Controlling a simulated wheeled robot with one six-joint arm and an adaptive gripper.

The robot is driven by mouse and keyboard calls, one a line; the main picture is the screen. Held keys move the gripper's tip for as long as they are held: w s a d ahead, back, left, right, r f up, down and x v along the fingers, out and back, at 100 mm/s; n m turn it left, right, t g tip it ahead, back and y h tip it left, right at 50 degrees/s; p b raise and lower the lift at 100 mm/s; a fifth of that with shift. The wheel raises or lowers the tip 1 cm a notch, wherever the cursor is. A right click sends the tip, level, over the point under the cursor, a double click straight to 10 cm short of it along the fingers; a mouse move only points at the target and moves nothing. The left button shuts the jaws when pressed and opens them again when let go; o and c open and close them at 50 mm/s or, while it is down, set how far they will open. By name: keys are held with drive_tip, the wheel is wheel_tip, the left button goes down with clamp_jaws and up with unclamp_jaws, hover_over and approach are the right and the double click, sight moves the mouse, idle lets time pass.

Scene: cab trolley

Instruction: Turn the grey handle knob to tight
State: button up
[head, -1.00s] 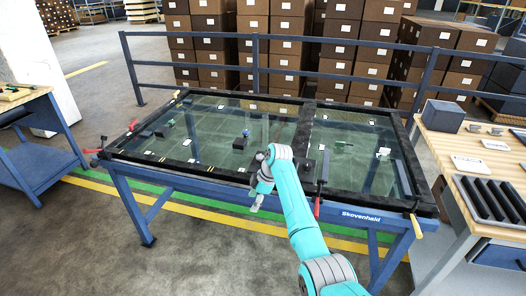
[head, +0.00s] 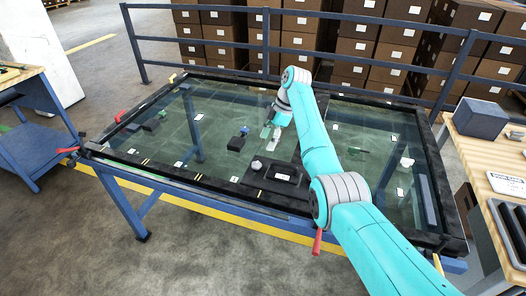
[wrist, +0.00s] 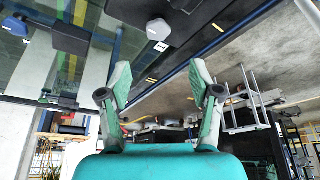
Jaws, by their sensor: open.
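The likely grey handle knob (head: 257,165) is a small, light-grey faceted knob on a black base at the front edge of the glass panel. It also shows in the wrist view (wrist: 159,29), near the top, beyond the fingertips. Its turn position cannot be read. My gripper (head: 270,133) is over the glass, behind the knob in the head view and apart from it. In the wrist view my gripper (wrist: 160,75) has its two fingers spread wide with nothing between them.
A black handle-like part (head: 285,174) sits right of the knob. A dark blue block (head: 237,143) lies on the glass, left of my gripper. Red levers (head: 317,242) stick out at the black frame's edge. A blue railing (head: 350,100) runs behind; a wooden bench (head: 470,150) stands right.

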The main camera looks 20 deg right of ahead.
sight(257, 164)
drive_tip(key=x, duration=1)
drive_tip(key=shift+w+f, duration=0.2)
drive_tip(key=c, duration=1.1)
drive_tip(key=shift+c, duration=0.2)
